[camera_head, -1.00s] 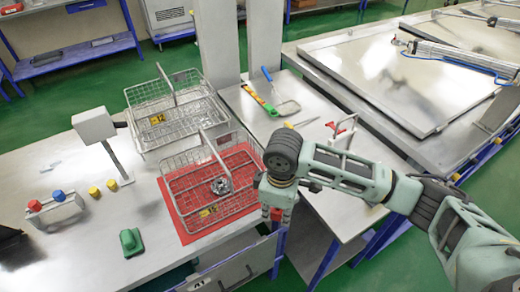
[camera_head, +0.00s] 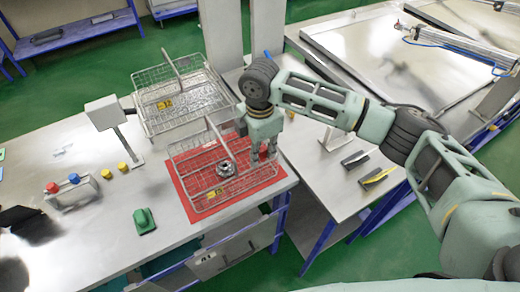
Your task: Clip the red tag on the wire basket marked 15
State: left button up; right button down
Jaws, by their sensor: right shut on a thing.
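The wire basket marked 15 (camera_head: 190,172) stands on a red mat (camera_head: 196,216), with its yellow number plate (camera_head: 213,194) on the front side. A round metal part (camera_head: 226,169) lies in it. My right gripper (camera_head: 262,158) points down at the basket's right side, over the mat. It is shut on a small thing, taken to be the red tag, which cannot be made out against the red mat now. I cannot tell whether the tag touches the basket wire.
A second wire basket (camera_head: 166,124), marked 12, stands just behind. A grey box on a post (camera_head: 104,112), a rack with red and blue caps (camera_head: 78,196) and a green object (camera_head: 144,220) are to the left. Dark-handled tools (camera_head: 378,178) lie on the right table.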

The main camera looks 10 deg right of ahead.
aim_at(260, 166)
jog(key=shift+r+p, duration=0.15)
jog(key=shift+p, duration=0.4)
jog(key=shift+f+b, duration=1.2)
jog(key=shift+f, duration=2.15)
jog(key=shift+r+p, duration=0.1)
jog(key=shift+p, duration=0.6)
jog(key=shift+f, duration=0.4)
jog(key=c, duration=1.7)
grip_release()
jog(key=shift+o, duration=0.3)
jog(key=o, duration=0.4)
